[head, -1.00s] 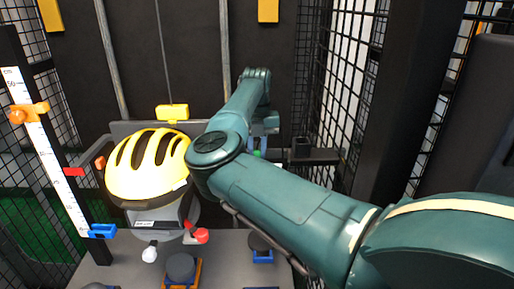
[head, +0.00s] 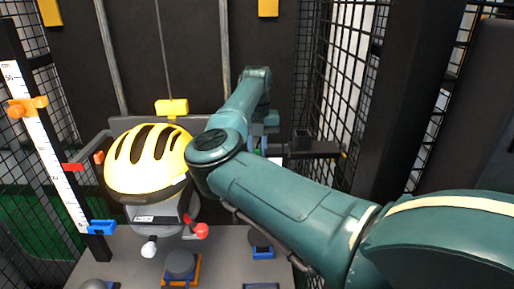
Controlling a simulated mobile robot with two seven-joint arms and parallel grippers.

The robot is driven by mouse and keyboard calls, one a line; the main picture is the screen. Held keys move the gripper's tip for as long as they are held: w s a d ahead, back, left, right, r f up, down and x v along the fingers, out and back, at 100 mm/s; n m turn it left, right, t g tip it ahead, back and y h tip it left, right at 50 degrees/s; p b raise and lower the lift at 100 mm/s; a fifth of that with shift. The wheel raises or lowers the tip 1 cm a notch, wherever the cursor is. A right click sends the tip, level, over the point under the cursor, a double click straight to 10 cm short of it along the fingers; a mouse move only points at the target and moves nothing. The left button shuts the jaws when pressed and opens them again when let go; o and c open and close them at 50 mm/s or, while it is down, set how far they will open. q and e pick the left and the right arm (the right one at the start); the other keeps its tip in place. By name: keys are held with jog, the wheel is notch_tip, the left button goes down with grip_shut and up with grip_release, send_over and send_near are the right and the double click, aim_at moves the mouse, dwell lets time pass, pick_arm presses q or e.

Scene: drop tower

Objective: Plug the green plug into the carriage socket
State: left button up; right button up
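My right arm crosses the middle of the head view from the right and folds over at its elbow. Its far end, near my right gripper (head: 268,122), is mostly hidden behind the forearm, and I cannot see its fingers or anything between them. The green plug cannot be made out clearly. The carriage carries a yellow helmet (head: 147,160) on a grey head form, with a yellow block (head: 172,107) above it. I cannot make out the carriage socket; it may be behind my arm. My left gripper is out of view.
A white scale (head: 45,150) with an orange clamp (head: 27,106) and a blue clamp (head: 102,227) stands at left. A red-knobbed lever (head: 200,231) and dark round knobs (head: 180,263) sit at the grey table (head: 125,262). Black mesh and a dark post (head: 405,100) close off the right.

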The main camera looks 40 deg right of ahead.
jog(key=o, duration=0.5)
notch_tip(320, 180, up, 13)
jog(key=shift+r+b, duration=0.15)
jog(key=shift+b, duration=0.15)
dwell(0.5)
